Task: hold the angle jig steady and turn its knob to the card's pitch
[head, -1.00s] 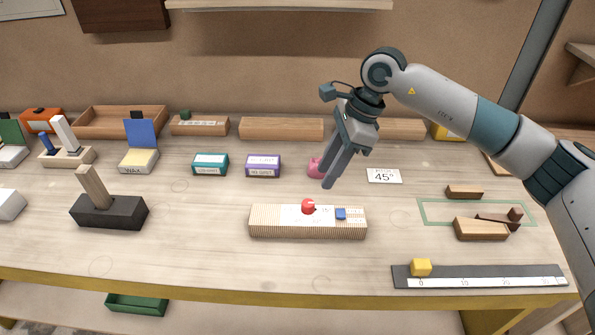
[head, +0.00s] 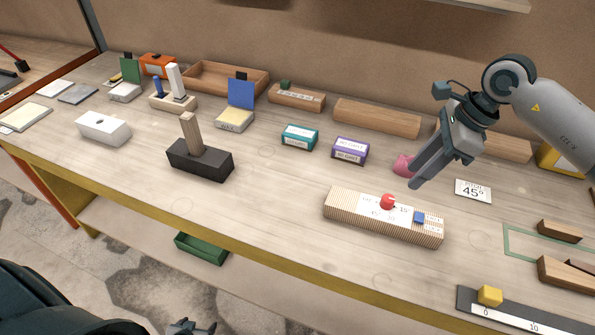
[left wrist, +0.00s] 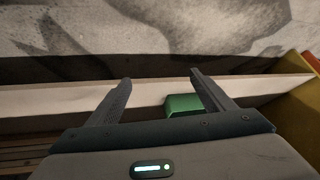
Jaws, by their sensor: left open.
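The angle jig (head: 340,208) is a long ribbed wooden block near the table's front, with a white scale plate on top. Its red knob (head: 387,202) stands on the plate beside a small blue piece (head: 419,217). The white card (head: 473,190) behind and to the right reads 45°. My right gripper (head: 415,182) hangs above the table behind the jig, apart from it; its fingers overlap, so its opening is unclear. My left gripper (head: 190,327) shows at the bottom edge, low in front of the table. In the left wrist view its fingers (left wrist: 160,82) are spread and empty.
A pink object (head: 403,165) lies behind my right gripper. Teal (head: 299,137) and purple (head: 350,150) boxes stand left of it. A black block with a wooden post (head: 200,162) is left of the jig. A green bin (head: 202,248) sits below the table, also in the left wrist view (left wrist: 180,107).

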